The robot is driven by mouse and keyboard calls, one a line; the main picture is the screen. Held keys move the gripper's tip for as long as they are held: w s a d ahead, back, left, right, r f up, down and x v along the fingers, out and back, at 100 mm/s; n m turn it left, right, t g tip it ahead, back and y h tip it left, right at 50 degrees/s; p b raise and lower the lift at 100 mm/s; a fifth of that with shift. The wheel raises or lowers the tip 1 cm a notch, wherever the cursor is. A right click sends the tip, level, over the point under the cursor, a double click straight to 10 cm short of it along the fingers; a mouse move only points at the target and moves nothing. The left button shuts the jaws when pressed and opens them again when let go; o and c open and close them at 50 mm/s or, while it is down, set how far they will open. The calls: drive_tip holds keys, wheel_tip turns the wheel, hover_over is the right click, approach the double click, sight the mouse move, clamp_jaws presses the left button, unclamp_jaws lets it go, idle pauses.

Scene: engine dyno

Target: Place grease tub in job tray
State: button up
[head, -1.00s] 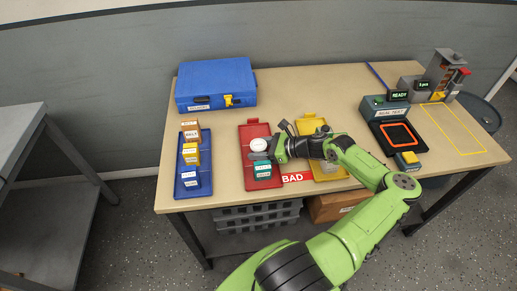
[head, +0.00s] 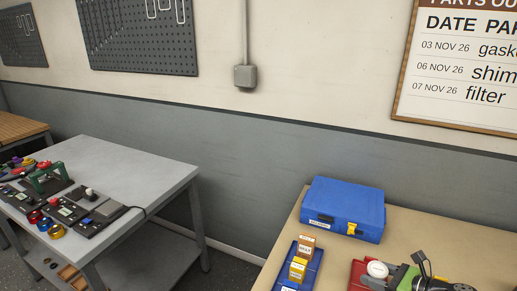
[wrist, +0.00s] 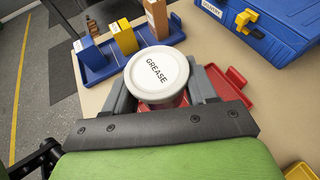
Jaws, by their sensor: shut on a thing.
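The grease tub (wrist: 158,75) has a white lid marked GREASE and a reddish body. It is between the jaws of my gripper (wrist: 160,95), which is shut on it. In the head view the tub's white lid (head: 377,269) shows at the bottom edge, with my gripper (head: 378,280) around it over the red tray (head: 357,273). The red tray also shows behind the gripper in the wrist view (wrist: 236,76). Whether the tub touches the tray is hidden. No tray in view is readably labelled as the job tray.
A blue tray (head: 312,272) holding small boxes stands left of the red tray. A blue case (head: 343,208) lies behind them on the tan bench (head: 420,222). A yellow tray edge (wrist: 300,172) shows at lower right. A grey table (head: 130,165) with devices stands left, across a gap.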

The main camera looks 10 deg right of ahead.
drive_tip(key=a+n+g+y, duration=0.1)
drive_tip(key=a, duration=0.7)
drive_tip(key=w+a+n+g+y, duration=0.1)
drive_tip(key=a+n, duration=0.1)
drive_tip(key=a, duration=0.7)
drive_tip(key=a+n+g+y, duration=0.1)
drive_tip(key=a+y, duration=0.1)
drive_tip(key=a, duration=0.6)
drive_tip(key=shift+w+a+f+n+g+p, duration=0.1)
drive_tip(key=shift+w+a+n+g+p, duration=0.1)
drive_tip(key=shift+a+n+g+p, duration=0.15)
drive_tip(key=shift+d, duration=0.1)
